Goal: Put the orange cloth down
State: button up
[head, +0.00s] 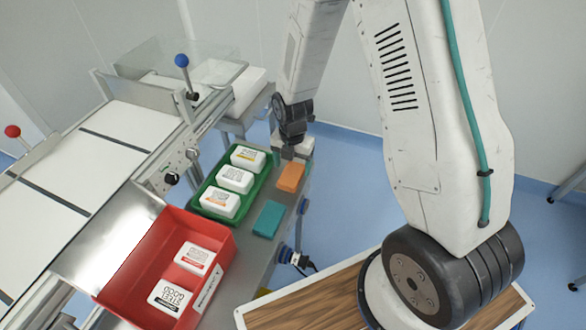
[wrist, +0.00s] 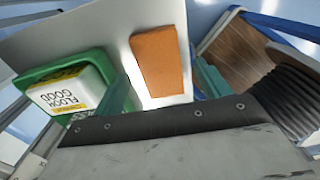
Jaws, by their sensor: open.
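The orange cloth (head: 291,177) lies flat as a folded rectangle on the narrow steel ledge, to the right of the green tray. In the wrist view the orange cloth (wrist: 158,62) lies on the pale surface, beyond and between my fingers. My gripper (wrist: 163,88) is open, with one teal finger on each side of the cloth's near end. In the head view my gripper (head: 290,151) hangs just above the cloth's far end. I cannot tell whether the fingers touch the cloth.
A teal cloth (head: 269,219) lies on the ledge nearer to me. The green tray (head: 205,183) holds white labelled packs, and so does the red bin (head: 135,262) at the lower left. Blue-knobbed (head: 182,61) and red-knobbed (head: 13,131) levers stand on the machine.

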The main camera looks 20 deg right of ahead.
notch_tip(320, 180, up, 10)
jog(key=f, duration=0.1)
notch_tip(320, 180, up, 16)
jog(key=m, duration=1.2)
send_over(292, 171)
jog(key=s+d, duration=0.2)
jog(key=s, duration=0.7)
jog(key=s+r+m, duration=0.4)
jog(key=s+m, duration=0.3)
jog(key=s, duration=0.1)
jog(key=s+d+r+m+t, duration=0.1)
jog(key=s+r+m, duration=0.3)
jog(key=s+m, duration=0.4)
jog(key=shift+s+r, duration=0.35)
jog(key=shift+t, duration=0.3)
